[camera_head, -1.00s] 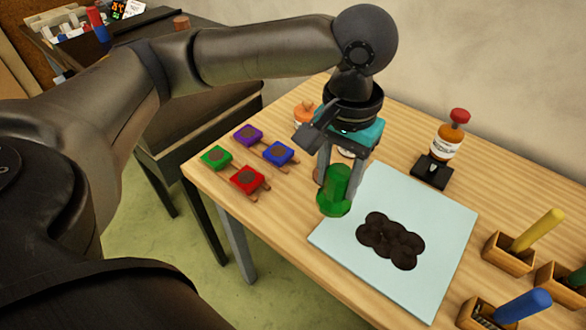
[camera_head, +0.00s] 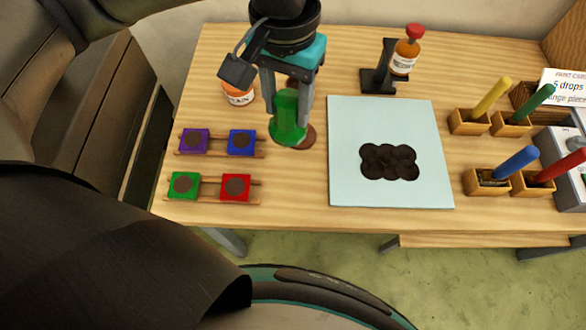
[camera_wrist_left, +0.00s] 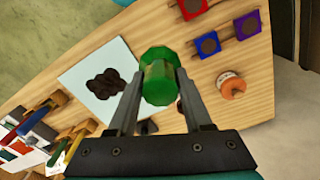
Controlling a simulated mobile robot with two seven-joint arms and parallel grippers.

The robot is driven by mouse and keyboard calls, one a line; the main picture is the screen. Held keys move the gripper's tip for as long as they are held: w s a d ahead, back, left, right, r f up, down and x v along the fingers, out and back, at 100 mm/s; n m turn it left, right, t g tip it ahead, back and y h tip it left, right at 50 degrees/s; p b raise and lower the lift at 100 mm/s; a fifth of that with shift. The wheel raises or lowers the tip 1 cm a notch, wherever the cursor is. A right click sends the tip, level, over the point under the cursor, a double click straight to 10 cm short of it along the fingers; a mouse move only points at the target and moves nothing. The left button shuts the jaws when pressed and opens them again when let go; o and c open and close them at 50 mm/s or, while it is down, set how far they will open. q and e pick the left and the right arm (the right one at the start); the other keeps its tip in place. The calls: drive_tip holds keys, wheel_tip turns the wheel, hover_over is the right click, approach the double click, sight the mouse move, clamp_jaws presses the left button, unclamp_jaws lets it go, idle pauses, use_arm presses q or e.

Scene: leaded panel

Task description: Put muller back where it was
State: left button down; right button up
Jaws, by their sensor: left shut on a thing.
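The green muller (camera_head: 286,122) is held upright between the fingers of my left gripper (camera_head: 287,100), left of the pale blue slab (camera_head: 343,185). A round brown patch or disc (camera_head: 306,138) shows just behind and beside its base; whether the muller touches it or hangs above it, I cannot tell. In the left wrist view the muller (camera_wrist_left: 160,78) sits between both fingers. Dark brown paste (camera_head: 389,162) lies on the slab. My right gripper is in neither current view.
Purple (camera_head: 194,141), blue (camera_head: 241,142), green (camera_head: 184,185) and red (camera_head: 235,187) blocks sit on wooden racks at left. An orange-labelled jar (camera_head: 238,95) stands behind. A red-capped bottle (camera_head: 405,52) is on a black stand. Wooden holders with coloured sticks (camera_head: 490,97) are at right.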

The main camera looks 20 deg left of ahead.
sight(298, 137)
use_arm(q)
drive_tip(key=shift+s+d+r+m+p, duration=0.15)
drive_tip(key=shift+s+d+r+p, duration=0.25)
drive_tip(key=shift+r, duration=0.2)
drive_tip(key=shift+s+d+r+m+p, duration=0.2)
drive_tip(key=shift+d+r+p, duration=0.1)
drive_tip(key=shift+d+r, duration=0.2)
drive_tip(key=shift+s+d, duration=0.15)
drive_tip(key=shift+f+b, duration=2.7)
drive_tip(key=shift+f, duration=7.25)
use_arm(e)
wheel_tip(298, 137, down, 3)
drive_tip(key=shift+r, duration=0.1)
use_arm(q)
drive_tip(key=shift+c, duration=1.6)
unclamp_jaws()
drive_tip(key=shift+f, duration=0.1)
